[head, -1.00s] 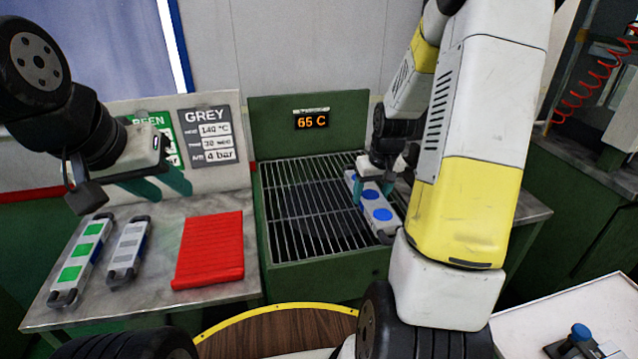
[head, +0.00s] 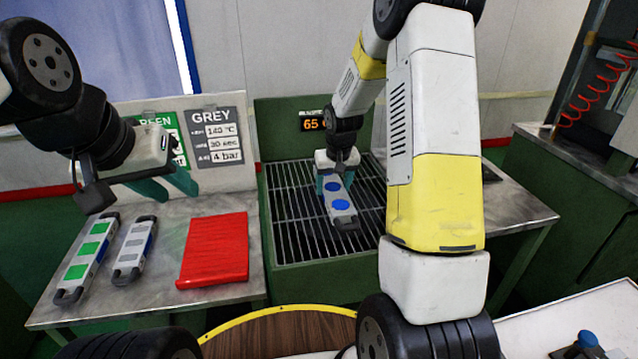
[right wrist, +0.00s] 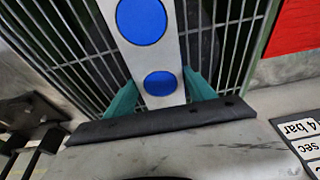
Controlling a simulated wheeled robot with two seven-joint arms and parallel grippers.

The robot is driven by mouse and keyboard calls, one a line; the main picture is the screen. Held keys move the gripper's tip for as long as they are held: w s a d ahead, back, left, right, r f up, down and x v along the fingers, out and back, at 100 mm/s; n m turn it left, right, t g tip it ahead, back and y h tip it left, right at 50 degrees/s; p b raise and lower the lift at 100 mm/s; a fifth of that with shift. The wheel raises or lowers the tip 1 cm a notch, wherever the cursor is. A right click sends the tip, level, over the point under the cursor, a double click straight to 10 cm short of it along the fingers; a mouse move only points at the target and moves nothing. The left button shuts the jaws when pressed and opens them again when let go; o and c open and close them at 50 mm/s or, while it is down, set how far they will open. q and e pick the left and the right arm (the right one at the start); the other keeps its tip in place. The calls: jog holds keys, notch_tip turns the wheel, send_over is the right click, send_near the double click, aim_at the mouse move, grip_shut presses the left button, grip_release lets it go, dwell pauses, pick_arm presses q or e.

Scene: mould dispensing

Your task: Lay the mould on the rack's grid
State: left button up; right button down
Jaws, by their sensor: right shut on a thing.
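The mould (head: 339,203) is a pale grey bar with blue round spots and dark end handles. My right gripper (head: 334,181) is shut on it near its far end. In the right wrist view the mould (right wrist: 163,52) lies between the two teal fingers (right wrist: 160,98), with the grid bars behind it. My left gripper (head: 168,187) is open and empty above the left table.
A green back panel with a temperature display (head: 312,124) stands behind the grid. The grid's left part is clear.

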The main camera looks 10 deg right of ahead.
jog(key=shift+w+a, duration=0.25)
jog(key=shift+a, duration=0.05)
jog(key=shift+s+a+x, duration=0.15)
jog(key=shift+x, duration=0.7)
jog(key=shift+s+a+x, duration=0.1)
jog(key=shift+s+x, duration=0.05)
jog(key=shift+x, duration=0.75)
jog(key=shift+f, duration=0.1)
jog(key=shift+c, duration=1.6)
grip_release()
jog(key=shift+f, duration=0.1)
